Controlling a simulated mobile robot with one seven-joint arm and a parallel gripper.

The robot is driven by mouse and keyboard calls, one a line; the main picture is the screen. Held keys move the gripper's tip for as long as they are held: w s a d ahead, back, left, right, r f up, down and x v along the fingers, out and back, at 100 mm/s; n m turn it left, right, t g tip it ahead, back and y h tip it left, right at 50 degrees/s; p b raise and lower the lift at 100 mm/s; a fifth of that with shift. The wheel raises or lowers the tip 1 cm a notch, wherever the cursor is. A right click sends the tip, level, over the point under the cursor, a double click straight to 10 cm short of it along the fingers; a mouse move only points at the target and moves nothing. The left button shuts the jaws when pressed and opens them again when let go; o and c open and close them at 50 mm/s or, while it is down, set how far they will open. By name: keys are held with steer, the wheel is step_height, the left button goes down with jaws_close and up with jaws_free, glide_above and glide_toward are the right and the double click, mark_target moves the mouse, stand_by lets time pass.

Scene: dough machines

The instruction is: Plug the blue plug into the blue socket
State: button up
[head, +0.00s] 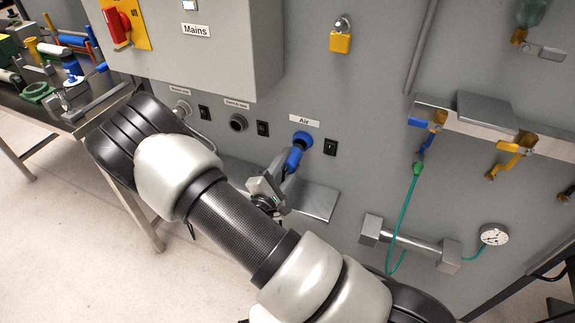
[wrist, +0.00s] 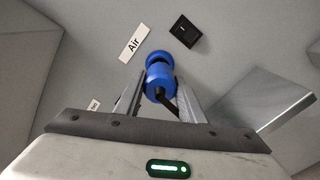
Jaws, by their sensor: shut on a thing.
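The blue socket (head: 302,139) is on the grey wall panel under the "Air" label, beside a black switch. My gripper (head: 288,169) is in front of and just below it, shut on the blue plug (head: 293,159). In the wrist view, the plug (wrist: 158,84) is between the two fingers, with a black cable trailing from its near end. The blue socket (wrist: 159,58) shows right behind the plug, with a dark area between them. The plug's far end is close to the socket; I cannot tell whether it has entered it.
Another socket (head: 238,122) and a switch (head: 262,129) sit left on the panel. The grey Mains box (head: 200,50) overhangs above. A metal shelf (head: 315,201) juts out below the socket. Valves and a green hose (head: 411,205) are to the right.

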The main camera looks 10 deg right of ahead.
steer(key=shift+x, duration=1.7)
steer(key=o, duration=1.5)
steer(key=shift+s, duration=0.1)
steer(key=shift+p+v, duration=0.3)
steer(key=shift+v, duration=1.85)
steer(key=shift+a, duration=0.1)
steer(key=p+v, duration=0.2)
steer(key=v, duration=1.5)
steer(key=shift+s+a, duration=0.1)
steer(key=shift+s, duration=0.1)
